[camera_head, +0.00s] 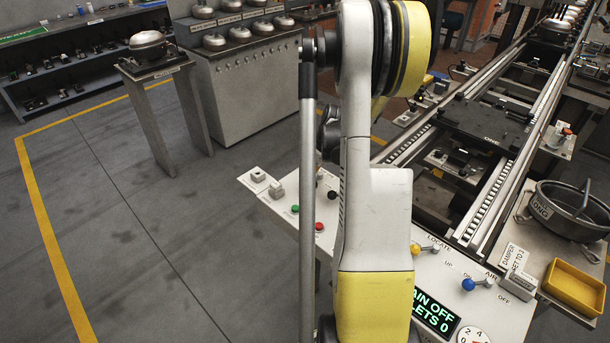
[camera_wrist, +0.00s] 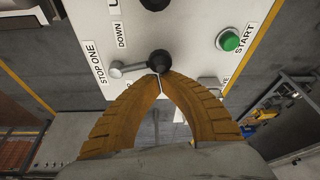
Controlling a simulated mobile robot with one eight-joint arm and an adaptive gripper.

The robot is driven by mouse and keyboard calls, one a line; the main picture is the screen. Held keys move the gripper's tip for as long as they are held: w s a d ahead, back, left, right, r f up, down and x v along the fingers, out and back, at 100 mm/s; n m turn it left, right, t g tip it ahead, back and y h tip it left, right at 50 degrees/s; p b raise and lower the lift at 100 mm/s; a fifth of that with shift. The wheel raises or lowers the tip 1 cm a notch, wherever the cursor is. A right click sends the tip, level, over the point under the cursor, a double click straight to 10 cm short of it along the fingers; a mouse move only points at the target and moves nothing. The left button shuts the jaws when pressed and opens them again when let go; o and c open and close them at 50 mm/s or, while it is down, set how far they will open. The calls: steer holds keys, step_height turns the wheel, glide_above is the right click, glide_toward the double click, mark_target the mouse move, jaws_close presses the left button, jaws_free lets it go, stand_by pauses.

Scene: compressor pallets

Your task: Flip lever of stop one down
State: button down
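In the wrist view, the stop one lever (camera_wrist: 128,70) is a short metal arm ending in a black ball knob (camera_wrist: 159,62). It lies roughly sideways in the picture, beside the "STOP ONE" label (camera_wrist: 99,75) and near the "DOWN" label (camera_wrist: 121,34). My gripper (camera_wrist: 160,74) has two ribbed orange-brown fingers whose tips meet at the knob's near edge. The fingers look shut with nothing between them; whether they touch the knob is unclear. In the head view my arm hides the gripper, and a black knob (camera_head: 332,195) shows beside the arm on the panel.
A green START button (camera_wrist: 229,41) is right of the lever on the white panel. Floor at left is clear.

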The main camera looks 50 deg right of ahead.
steer(key=shift+s, duration=0.35)
stand_by(0.6)
steer(key=shift+w+a, duration=0.1)
steer(key=shift+w, duration=0.2)
steer(key=shift+w+a+r, duration=0.15)
steer(key=shift+w, duration=0.5)
steer(key=shift+w+a+r, duration=0.15)
steer(key=shift+w, duration=0.45)
steer(key=shift+w+d+r+p, duration=0.1)
steer(key=shift+w+r+p, duration=0.15)
steer(key=shift+r+p, duration=0.4)
steer(key=p+v, duration=0.2)
steer(key=v, duration=0.7)
steer(key=shift+p, duration=0.4)
steer(key=shift+d+f, duration=0.1)
steer(key=shift+f, duration=0.05)
